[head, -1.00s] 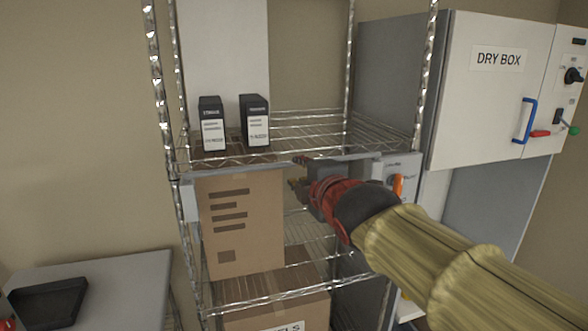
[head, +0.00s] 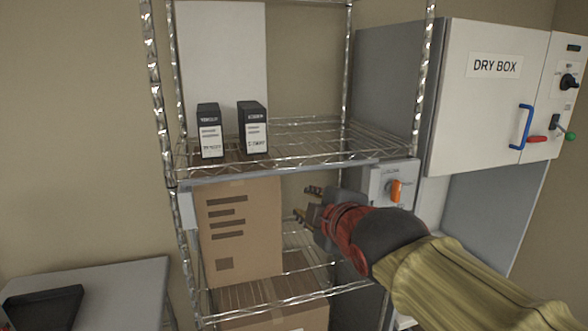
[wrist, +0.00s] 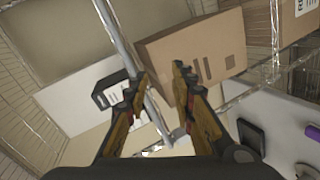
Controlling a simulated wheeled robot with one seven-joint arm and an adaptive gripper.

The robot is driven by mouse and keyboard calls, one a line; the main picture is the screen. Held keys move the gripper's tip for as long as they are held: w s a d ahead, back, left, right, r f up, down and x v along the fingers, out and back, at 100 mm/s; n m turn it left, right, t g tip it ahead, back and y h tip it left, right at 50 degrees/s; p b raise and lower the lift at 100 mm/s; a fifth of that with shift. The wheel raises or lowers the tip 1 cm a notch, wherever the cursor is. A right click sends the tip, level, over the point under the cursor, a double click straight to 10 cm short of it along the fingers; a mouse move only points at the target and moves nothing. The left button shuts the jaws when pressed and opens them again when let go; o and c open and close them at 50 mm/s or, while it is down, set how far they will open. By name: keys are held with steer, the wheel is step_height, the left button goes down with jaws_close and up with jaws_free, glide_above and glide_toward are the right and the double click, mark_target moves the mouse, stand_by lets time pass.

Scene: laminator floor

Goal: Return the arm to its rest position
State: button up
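My gripper (head: 306,204) is in front of the wire shelf rack, just below the front edge of the middle shelf (head: 290,168). It points left, toward the cardboard box on the shelf below. In the wrist view my gripper (wrist: 160,82) has its two fingers apart with nothing held between them. A shelf's metal front bar (wrist: 118,40) passes behind the left finger there. My arm reaches in from the lower right in a tan sleeve.
Two black-and-white cartons (head: 210,132) (head: 252,128) stand on the middle shelf. A cardboard box (head: 240,230) sits below. A box with an orange knob (head: 396,190) is right of my gripper. The dry box (head: 490,100) is further right. A grey table (head: 120,285) with a black tray (head: 45,308) stands left.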

steer(key=s+d+f+m+g+h+b, duration=0.1)
steer(key=s+d+f+m+b, duration=0.3)
steer(key=s+f, duration=0.4)
steer(key=s+d+f+m+g+h+b, duration=0.1)
steer(key=s+d+f+m+g+b, duration=0.2)
steer(key=f, duration=1.3)
steer(key=s+d+f+m+g+h+b, duration=0.1)
steer(key=s+d+f+m+g+b, duration=0.3)
steer(key=s+d+f+m, duration=0.4)
steer(key=s+f+m, duration=0.2)
steer(key=s+f, duration=0.2)
steer(key=s, duration=0.1)
steer(key=shift+s+h+b, duration=0.3)
steer(key=shift+s, duration=0.1)
